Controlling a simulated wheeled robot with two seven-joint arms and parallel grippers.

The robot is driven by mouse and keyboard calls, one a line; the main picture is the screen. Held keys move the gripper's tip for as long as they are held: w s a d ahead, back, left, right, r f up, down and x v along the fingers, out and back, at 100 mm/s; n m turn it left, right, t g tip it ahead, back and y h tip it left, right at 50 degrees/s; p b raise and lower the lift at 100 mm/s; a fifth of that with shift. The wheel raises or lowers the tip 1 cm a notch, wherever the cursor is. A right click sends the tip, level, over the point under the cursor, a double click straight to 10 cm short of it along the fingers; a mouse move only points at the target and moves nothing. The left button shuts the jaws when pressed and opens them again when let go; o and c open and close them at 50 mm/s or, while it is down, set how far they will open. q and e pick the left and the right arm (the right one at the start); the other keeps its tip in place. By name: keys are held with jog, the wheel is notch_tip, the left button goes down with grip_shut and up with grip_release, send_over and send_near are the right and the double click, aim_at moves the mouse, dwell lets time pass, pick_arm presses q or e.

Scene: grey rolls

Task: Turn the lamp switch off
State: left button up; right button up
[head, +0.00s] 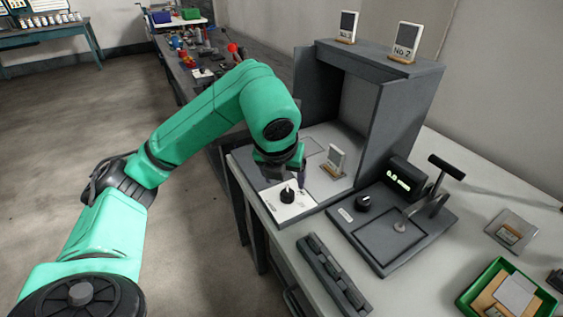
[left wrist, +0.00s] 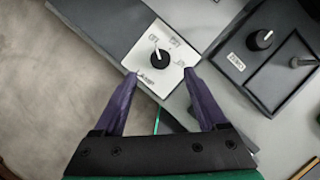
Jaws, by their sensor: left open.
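The lamp switch is a black round knob (head: 287,196) on a white plate (head: 299,210) set near the left edge of the bench. In the left wrist view the knob (left wrist: 160,58) carries a white mark pointing up toward the labels at its top; the small lettering is hard to read, but the lower word looks like LAMP. My left gripper (head: 282,180) is above the plate, pointing down. In the left wrist view its purple fingers (left wrist: 160,74) are spread apart and empty, with the knob beyond their tips and not touched. My right gripper is not in view.
A grey cabinet (head: 413,110) stands behind the plate, with a small framed card (head: 334,160) in it. To the right are a device with a black knob (head: 363,202) and lever (head: 445,168), and a green tray (head: 468,300). A dark block (head: 331,272) lies in front.

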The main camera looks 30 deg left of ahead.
pick_arm(q)
jog(key=p+v, duration=0.2)
jog(key=v, duration=0.5)
jog(key=shift+r, duration=0.25)
jog(key=shift+s+f, duration=0.1)
jog(key=shift+s, duration=0.05)
